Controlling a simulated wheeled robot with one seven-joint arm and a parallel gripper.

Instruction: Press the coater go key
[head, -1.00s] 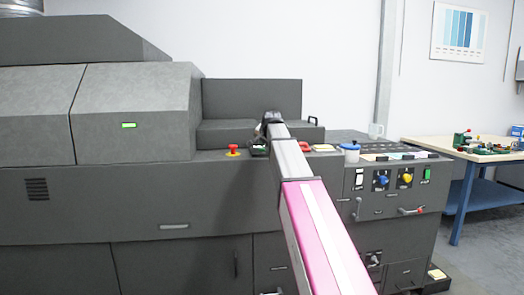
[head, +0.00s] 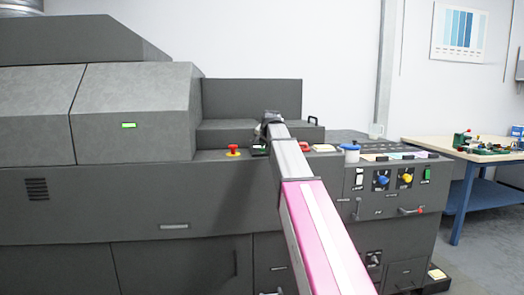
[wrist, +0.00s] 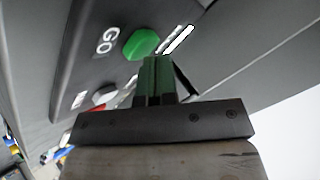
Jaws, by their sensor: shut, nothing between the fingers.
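The green go key (wrist: 141,43) shows in the wrist view on a dark grey panel, with white "GO" lettering beside it. My gripper (wrist: 155,64) is shut and empty. Its fingertips appear just below the green key in that view; I cannot tell whether they touch it. In the head view my gripper (head: 270,122) is at the dark grey coater (head: 150,200), near its raised rear block. The go key cannot be made out in the head view, where my arm covers part of the machine.
A red mushroom button (head: 233,149) stands on the coater ledge left of my arm. A blue-and-white cup (head: 350,153) and a panel with blue and yellow knobs (head: 405,178) are at right. A grey-white round control (wrist: 105,95) lies near the fingers. A workbench (head: 470,150) stands farther right.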

